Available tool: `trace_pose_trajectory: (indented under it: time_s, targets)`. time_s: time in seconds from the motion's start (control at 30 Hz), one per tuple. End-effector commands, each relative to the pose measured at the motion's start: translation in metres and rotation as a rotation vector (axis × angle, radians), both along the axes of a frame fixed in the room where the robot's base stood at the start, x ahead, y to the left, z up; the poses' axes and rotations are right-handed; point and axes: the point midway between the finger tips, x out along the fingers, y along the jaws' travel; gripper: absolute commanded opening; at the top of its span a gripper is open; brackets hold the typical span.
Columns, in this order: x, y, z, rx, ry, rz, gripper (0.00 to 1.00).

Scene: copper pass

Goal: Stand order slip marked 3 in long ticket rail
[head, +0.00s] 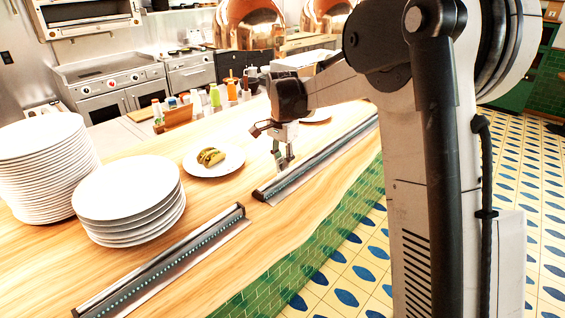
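Two metal ticket rails lie on the wooden counter. The near rail (165,265) runs from the bottom left toward the middle. The far rail (315,166) continues along the counter edge and passes behind my arm, so I cannot tell its full length or which rail is the longer. My gripper (284,164) points down just behind the near end of the far rail, with its fingertips low over the counter. It is too small to tell whether the fingers are open or hold a slip. I cannot make out any order slip or a mark 3.
A tall plate stack (42,165) and a shorter plate stack (130,205) stand at the left. A plate with tacos (213,160) sits left of my gripper, and another plate (316,117) lies behind it. Several bottles (214,96) line the back. Clear wood lies between.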

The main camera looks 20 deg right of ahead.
Motion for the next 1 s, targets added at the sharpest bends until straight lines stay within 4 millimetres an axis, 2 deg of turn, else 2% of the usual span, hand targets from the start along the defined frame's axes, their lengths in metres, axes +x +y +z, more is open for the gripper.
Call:
trace_pose_trajectory:
  time_s: [0.87, 1.0]
  targets:
    - [0.0000, 0.0000, -0.0008, 0.000, 0.000, 0.000, 0.00]
    - [0.0000, 0.0000, -0.0008, 0.000, 0.000, 0.000, 0.18]
